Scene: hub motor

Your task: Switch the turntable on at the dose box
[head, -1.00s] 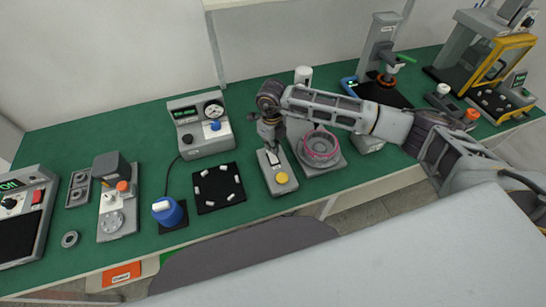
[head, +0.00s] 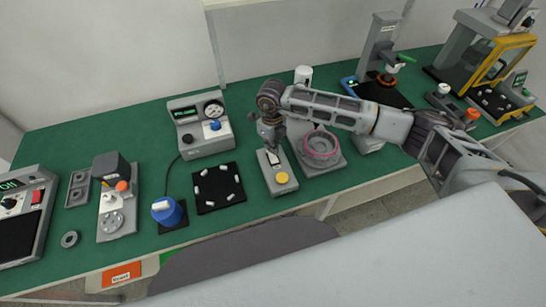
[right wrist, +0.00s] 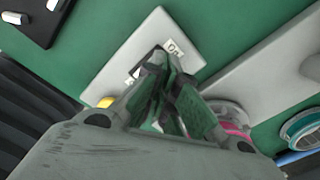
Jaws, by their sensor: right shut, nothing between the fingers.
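The small light-grey box with a yellow button (head: 282,178) stands mid-bench; I take it for the dose box. Its upper part carries a dark and white switch area, and the right wrist view shows a white marked label (right wrist: 173,48) on the box. The turntable (head: 321,147), a grey base with a pink-rimmed round dish, stands just right of it. My right gripper (head: 271,147) is shut and empty, pointing down at the box's switch area. In the right wrist view its fingers (right wrist: 168,62) cover part of the switch; contact cannot be told. My left gripper is not in view.
A grey box with a gauge (head: 201,126) stands behind left. A white cylinder (head: 303,75) stands behind the turntable. Green bench shows between these.

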